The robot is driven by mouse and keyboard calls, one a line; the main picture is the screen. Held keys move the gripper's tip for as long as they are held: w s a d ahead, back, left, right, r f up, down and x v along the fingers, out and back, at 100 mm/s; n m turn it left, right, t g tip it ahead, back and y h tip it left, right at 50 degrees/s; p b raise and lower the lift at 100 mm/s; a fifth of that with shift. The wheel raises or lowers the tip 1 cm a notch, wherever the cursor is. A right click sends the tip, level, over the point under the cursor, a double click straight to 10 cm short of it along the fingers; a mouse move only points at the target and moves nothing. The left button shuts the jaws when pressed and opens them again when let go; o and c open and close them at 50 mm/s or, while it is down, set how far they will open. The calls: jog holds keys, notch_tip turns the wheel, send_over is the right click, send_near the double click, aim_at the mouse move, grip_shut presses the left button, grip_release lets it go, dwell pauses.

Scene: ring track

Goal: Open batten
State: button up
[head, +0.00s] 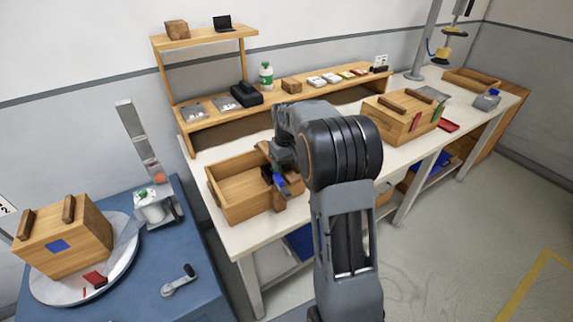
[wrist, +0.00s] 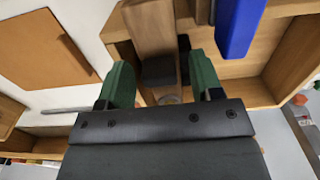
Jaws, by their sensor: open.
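An open wooden box (head: 238,192) stands on the near left part of the white bench. In the wrist view its wooden wall and floor (wrist: 265,65) fill the upper right. A wooden bar, which looks like the batten (wrist: 150,25), runs up the wrist view with a dark block (wrist: 158,70) at its near end. My gripper (wrist: 162,75) is open; its two green fingers stand on either side of the bar's near end. I cannot tell whether they touch it. In the head view my gripper (head: 277,165) is over the box's right side, partly hidden by my arm.
A blue piece (wrist: 238,25) hangs close to the right finger. A wooden case (head: 403,118) with handles stands farther right on the bench. A shelf (head: 330,92) with small items runs behind. Another handled wooden case (head: 80,247) sits on a white turntable at left.

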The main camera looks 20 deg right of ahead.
grip_shut()
dwell(0.6)
